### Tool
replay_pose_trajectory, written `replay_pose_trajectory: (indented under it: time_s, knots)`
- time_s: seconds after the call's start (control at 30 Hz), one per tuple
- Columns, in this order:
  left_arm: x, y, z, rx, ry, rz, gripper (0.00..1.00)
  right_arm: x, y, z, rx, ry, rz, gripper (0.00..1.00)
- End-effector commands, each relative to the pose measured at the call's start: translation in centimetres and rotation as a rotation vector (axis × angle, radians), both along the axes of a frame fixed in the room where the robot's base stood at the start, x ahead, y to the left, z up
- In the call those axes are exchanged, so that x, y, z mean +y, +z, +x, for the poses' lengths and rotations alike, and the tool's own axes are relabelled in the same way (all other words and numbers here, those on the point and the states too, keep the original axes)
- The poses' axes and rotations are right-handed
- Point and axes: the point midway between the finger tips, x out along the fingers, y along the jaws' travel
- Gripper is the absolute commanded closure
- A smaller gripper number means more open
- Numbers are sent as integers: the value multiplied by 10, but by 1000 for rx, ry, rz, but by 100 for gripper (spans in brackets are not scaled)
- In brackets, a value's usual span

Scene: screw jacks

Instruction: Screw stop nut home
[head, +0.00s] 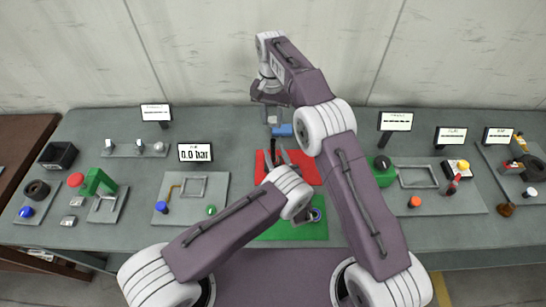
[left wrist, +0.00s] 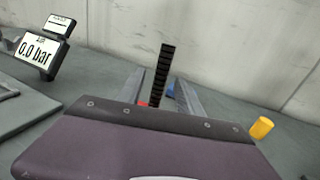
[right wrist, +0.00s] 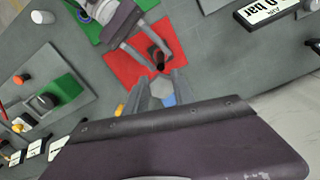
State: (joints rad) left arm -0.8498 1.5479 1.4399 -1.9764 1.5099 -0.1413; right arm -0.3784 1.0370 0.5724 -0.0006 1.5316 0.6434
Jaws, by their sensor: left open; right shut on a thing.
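A black threaded screw (left wrist: 165,75) stands upright on a red mat (head: 312,172). In the left wrist view it shows between the spread fingers of my left gripper (left wrist: 163,92); whether they touch it I cannot tell. My left gripper (head: 279,156) is open and low over the red mat in the head view. My right gripper (head: 272,113) is beyond the mat's far edge, shut on a small grey piece, seemingly the stop nut (right wrist: 162,90). The nut is apart from the screw, whose dark top (right wrist: 160,62) shows ahead of it in the right wrist view.
A blue block (head: 283,129) lies behind the red mat, close to my right gripper. A green mat (head: 300,231) lies in front, partly under my left arm. Grey fixture plates (head: 218,207) stand left and right, with small displays (head: 195,152) behind them.

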Motion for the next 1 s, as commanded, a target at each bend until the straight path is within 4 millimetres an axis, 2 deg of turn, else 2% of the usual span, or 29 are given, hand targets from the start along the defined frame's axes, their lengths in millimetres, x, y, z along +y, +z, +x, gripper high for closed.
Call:
replay_pose_trajectory:
  time_s: [0.1,0.3,0.7,0.77,0.87,1.0]
  knots:
    - [8,0,22,-2,4,-2,57,0,0,0,0,0,0,100]
    - [15,0,45,0,2,-2,57,0,0,0,0,0,0,100]
    - [17,0,52,0,0,0,57,0,0,0,0,0,0,100]
    - [17,0,52,0,0,0,71,0,0,0,0,0,0,100]
    - [17,0,52,0,0,0,99,0,0,0,0,0,0,100]
    - [17,0,52,0,0,0,100,0,0,0,0,0,0,100]
